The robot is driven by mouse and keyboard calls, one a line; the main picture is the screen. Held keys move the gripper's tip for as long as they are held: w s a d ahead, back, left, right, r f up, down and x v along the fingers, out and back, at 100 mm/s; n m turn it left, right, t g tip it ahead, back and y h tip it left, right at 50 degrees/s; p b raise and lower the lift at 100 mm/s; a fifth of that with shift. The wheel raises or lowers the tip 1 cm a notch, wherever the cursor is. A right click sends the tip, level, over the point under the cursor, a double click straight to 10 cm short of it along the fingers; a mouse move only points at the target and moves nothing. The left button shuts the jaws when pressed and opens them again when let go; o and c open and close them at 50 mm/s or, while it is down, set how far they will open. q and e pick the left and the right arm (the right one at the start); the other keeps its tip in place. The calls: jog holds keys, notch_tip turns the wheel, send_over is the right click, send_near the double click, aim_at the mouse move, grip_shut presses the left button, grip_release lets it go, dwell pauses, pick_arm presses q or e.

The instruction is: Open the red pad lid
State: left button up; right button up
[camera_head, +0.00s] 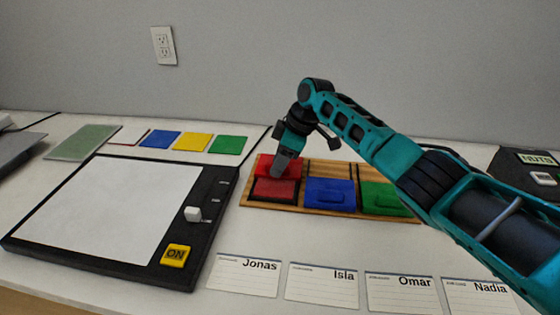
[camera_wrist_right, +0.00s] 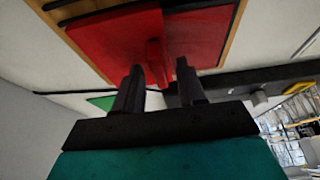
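The red lid (camera_head: 265,165) lies at the back left of the wooden tray, apparently swung back, with its slope unclear. In front of it a darker red pad (camera_head: 275,189) in a black frame shows uncovered. My right gripper (camera_head: 283,170) is over the lid and hides part of it. In the right wrist view the lid (camera_wrist_right: 105,40) has a narrow raised tab (camera_wrist_right: 155,62). The two fingers (camera_wrist_right: 160,84) stand apart on either side of this tab, with gaps visible. My left gripper is in neither view.
A blue lid (camera_head: 330,194) and a green lid (camera_head: 380,198) lie shut on the wooden tray (camera_head: 310,211). A black-framed board (camera_head: 120,258) stands left. Name cards (camera_head: 322,286) lie in front, and coloured squares (camera_head: 194,142) lie behind left.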

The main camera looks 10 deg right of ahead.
jog(key=p+v, duration=0.2)
jog(key=v, duration=1.1)
jog(key=shift+f, duration=0.15)
